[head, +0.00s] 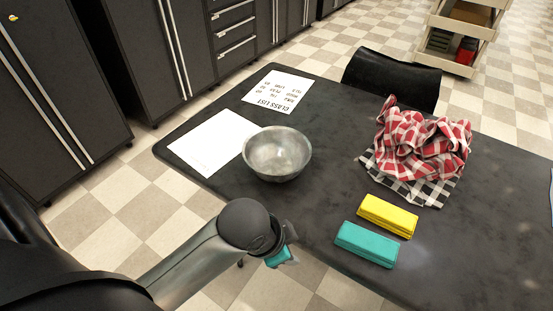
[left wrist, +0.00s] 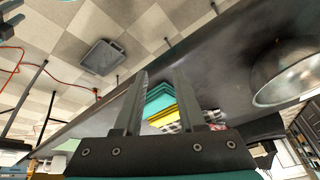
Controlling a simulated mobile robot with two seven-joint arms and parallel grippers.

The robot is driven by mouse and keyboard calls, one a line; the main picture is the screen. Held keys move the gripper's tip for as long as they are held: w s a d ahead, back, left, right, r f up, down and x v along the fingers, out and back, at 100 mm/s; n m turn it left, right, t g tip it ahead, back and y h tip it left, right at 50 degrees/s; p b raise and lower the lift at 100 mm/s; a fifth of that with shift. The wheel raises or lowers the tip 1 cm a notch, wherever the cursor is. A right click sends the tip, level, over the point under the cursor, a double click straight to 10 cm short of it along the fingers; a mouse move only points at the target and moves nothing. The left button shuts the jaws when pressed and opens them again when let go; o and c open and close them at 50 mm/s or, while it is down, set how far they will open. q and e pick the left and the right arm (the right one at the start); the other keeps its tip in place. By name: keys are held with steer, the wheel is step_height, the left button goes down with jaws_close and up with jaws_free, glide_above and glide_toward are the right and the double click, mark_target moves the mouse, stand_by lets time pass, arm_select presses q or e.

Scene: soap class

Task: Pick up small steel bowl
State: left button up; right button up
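The small steel bowl (head: 277,153) stands upright on the dark table, left of the table's middle in the head view. It looks empty. It also shows at the right edge of the left wrist view (left wrist: 288,78), partly cut off. My left gripper (head: 284,257) is below the bowl in the head view, just off the near table edge and apart from the bowl. In the left wrist view my left gripper's two fingers (left wrist: 161,74) stand apart with nothing between them. My right gripper is in neither view.
The dark table (head: 320,200) also holds a blank paper (head: 208,143), a class list sheet (head: 277,91), a yellow case (head: 387,216), a teal case (head: 366,244) and crumpled checkered cloths (head: 425,145). A black chair (head: 392,78) stands behind. Tabletop around the bowl's right is clear.

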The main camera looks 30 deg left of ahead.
arm_select(q)
steer(key=w+r+m, duration=0.1)
steer(key=w+m, duration=0.2)
steer(key=w, duration=0.1)
steer(key=m+g+y, duration=0.1)
steer(key=m+y, duration=0.1)
steer(key=m, duration=0.4)
glide_toward(265, 175)
steer(key=b+x, duration=0.3)
steer(key=x, duration=0.3)
steer(key=shift+w+d+f, duration=0.1)
steer(key=shift+w+f, duration=0.05)
steer(key=shift+f, duration=0.1)
steer(key=b+x, duration=0.2)
steer(key=x, duration=0.1)
steer(key=shift+f, duration=0.3)
steer(key=shift+w+f+b, duration=0.3)
steer(key=shift+f, duration=0.4)
steer(key=c, duration=0.6)
jaws_close()
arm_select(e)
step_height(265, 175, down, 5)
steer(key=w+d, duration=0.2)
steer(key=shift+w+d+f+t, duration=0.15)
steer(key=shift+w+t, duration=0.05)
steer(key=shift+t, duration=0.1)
